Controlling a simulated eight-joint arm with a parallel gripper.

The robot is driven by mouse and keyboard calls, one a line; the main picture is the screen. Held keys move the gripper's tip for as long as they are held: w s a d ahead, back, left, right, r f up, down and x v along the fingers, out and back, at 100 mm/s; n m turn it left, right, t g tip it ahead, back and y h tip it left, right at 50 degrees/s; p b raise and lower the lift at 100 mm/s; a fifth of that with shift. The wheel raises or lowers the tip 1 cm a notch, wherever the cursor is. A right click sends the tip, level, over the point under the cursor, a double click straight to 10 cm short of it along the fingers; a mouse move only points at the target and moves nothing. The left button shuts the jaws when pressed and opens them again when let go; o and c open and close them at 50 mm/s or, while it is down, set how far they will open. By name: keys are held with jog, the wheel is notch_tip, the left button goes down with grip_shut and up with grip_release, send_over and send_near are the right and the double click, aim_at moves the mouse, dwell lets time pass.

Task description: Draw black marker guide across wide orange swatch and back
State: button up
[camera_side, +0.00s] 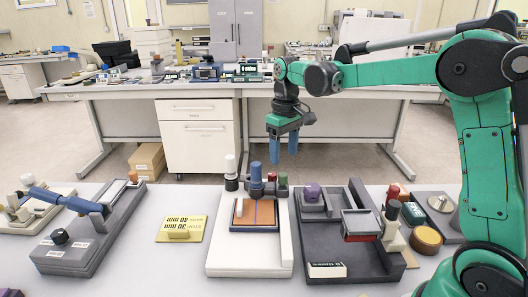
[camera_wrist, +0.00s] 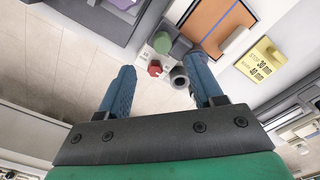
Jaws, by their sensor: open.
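The orange swatch (camera_side: 265,214) lies on a white fixture (camera_side: 248,262) in the side view, with a thin blue line dividing it. It shows partly at the top of the wrist view (camera_wrist: 206,20). Behind it stand upright pieces: a white-topped one with a black band (camera_side: 231,172), a blue one (camera_side: 256,178), a red one (camera_side: 271,178) and a green one (camera_side: 283,183). I cannot tell for sure which is the black marker guide. My gripper (camera_side: 283,155) is open and empty, fingers down, above and behind these pieces; the fingers also show in the wrist view (camera_wrist: 163,66).
A yellow sign (camera_side: 182,229) lies left of the fixture. A grey device with a blue lever (camera_side: 66,200) is at the left. The air around my gripper is clear.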

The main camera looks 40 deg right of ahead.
aim_at(283, 174)
jog(key=shift+s+a, duration=0.2)
jog(key=shift+f, duration=2.8)
jog(key=shift+c, duration=0.3)
grip_shut()
